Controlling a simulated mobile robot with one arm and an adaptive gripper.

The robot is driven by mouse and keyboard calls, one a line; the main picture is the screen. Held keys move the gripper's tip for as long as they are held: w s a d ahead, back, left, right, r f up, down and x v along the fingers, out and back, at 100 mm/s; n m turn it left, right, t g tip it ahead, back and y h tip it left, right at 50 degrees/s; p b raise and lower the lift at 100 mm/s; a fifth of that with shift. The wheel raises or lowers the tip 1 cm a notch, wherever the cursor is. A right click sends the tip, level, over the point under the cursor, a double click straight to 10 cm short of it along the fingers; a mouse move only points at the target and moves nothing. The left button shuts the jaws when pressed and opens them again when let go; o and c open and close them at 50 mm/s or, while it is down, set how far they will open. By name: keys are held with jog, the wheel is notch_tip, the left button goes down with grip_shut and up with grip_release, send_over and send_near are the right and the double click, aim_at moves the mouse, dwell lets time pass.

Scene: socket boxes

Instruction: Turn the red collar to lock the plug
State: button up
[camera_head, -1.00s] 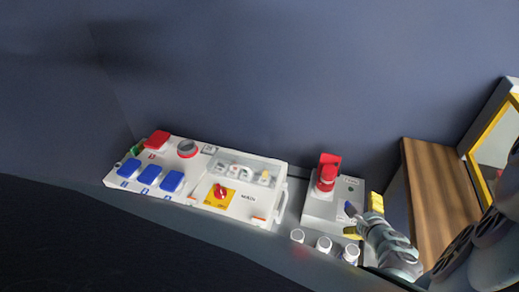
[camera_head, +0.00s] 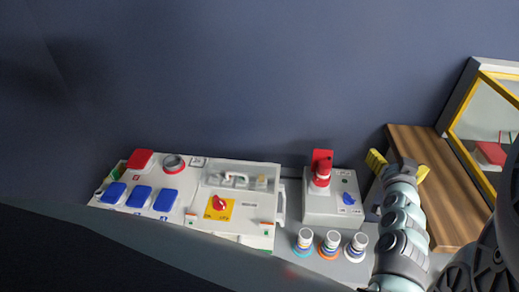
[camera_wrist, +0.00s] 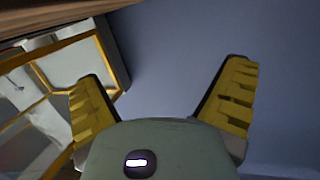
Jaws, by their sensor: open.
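The red collar (camera_head: 321,180) sits around the socket on top of a grey box, right of centre in the head view. A red plug or lid (camera_head: 322,159) stands upright just above the collar; which of the two it is I cannot tell. My gripper (camera_head: 399,165) is open and empty, to the right of the grey socket box (camera_head: 318,208) and apart from it. In the wrist view my gripper (camera_wrist: 165,95) shows two yellow ridged fingers spread wide with nothing between them. The collar is not in the wrist view.
A larger white socket box (camera_head: 205,215) with blue lids and a red knob stands left. Several small ringed cylinders (camera_head: 329,243) stand in front of the grey box. A wooden surface (camera_head: 440,190) and a yellow-framed case (camera_head: 464,105) are at right.

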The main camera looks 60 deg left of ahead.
jog(key=shift+s+a+r+n+t, duration=0.1)
jog(key=shift+r+n+t, duration=0.1)
jog(key=shift+r+n, duration=0.25)
jog(key=shift+s+a+r+n+t, duration=0.1)
jog(key=shift+r+n+t, duration=0.15)
jog(key=shift+r, duration=0.25)
